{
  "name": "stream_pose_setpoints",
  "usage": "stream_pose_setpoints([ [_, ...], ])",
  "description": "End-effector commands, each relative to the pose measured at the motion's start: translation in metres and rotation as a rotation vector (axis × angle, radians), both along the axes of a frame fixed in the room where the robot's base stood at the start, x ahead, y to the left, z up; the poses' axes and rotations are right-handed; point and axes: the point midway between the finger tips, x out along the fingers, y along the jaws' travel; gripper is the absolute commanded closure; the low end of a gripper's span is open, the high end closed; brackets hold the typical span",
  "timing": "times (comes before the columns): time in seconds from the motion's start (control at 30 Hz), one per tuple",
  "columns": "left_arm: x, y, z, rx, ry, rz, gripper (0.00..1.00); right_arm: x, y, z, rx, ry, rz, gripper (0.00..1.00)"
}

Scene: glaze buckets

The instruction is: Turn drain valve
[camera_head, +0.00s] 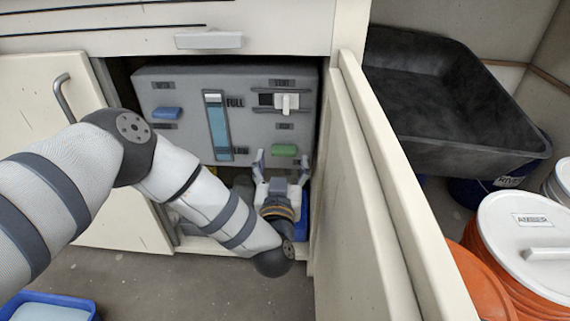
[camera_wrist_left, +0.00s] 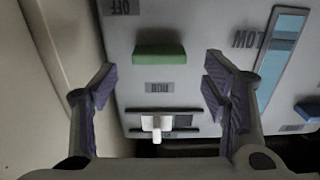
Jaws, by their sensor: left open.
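A grey control panel (camera_head: 185,95) is set inside the open cabinet. It carries a green handle (camera_head: 284,150) at lower right, a blue handle (camera_head: 167,113) at left and a white slider (camera_head: 287,103) at upper right. The small labels do not clearly tell me which is the drain valve. My left gripper (camera_head: 281,166) is open just in front of the green handle, apart from it. In the left wrist view, which shows the panel upside down, the green handle (camera_wrist_left: 158,53) lies between the spread fingers (camera_wrist_left: 160,78), with nothing held. My right gripper is out of view.
A vertical gauge (camera_head: 217,125) marked FULL is mid-panel. A black basin (camera_head: 440,95), white-lidded bucket (camera_head: 530,235) and blue tub (camera_head: 48,308) stand outside.

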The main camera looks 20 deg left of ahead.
Motion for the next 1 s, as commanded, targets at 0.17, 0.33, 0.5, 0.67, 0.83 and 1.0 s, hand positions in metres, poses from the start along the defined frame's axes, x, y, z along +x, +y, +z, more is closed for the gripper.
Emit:
stream_pose_setpoints([
  [0.17, 0.022, 0.006, -0.002, 0.0, 0.001, 0.0, 0.32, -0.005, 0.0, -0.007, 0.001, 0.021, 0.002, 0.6],
  [0.33, 0.025, 0.007, 0.0, -0.001, 0.002, -0.002, 0.32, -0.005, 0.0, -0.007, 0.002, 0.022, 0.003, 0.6],
  [0.5, 0.024, 0.007, 0.0, -0.001, 0.002, -0.001, 0.43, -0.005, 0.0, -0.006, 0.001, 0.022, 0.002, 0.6],
  [0.67, 0.024, 0.007, 0.0, -0.001, 0.002, -0.001, 0.79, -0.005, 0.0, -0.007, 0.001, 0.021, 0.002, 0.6],
  [0.83, 0.024, 0.007, 0.0, -0.002, 0.001, -0.001, 0.8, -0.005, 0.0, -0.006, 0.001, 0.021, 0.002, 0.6],
  [1.0, 0.024, 0.007, 0.0, -0.034, -0.008, -0.001, 0.8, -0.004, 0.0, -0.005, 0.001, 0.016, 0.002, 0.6],
])
